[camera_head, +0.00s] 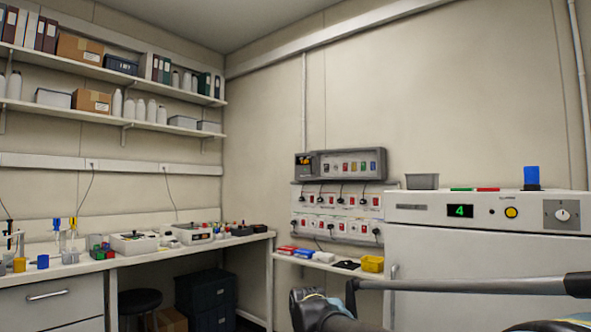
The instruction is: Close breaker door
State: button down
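A grey wall unit (345,165) hangs on the back wall, with a small lit orange display at its left and a row of small coloured switches on its front. I cannot make out a separate breaker door on it or whether one stands open. Below it, white panels (336,203) carry rows of red switches and plugged-in black leads. Dark parts of my arm (318,310) and a long grey rod reach in from the bottom right, in front of the white cabinet. I cannot pick out the fingertips of my gripper, and nothing held shows.
A white cabinet (470,255) with a green "4" display stands at the right, a grey bin (422,181) and blue container (532,177) on top. A small shelf (325,264) below the panels holds boxes and a yellow bin (372,263). A lab bench (60,270) stands left.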

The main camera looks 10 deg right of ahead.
aim_at(313, 161)
jog(key=i, duration=1)
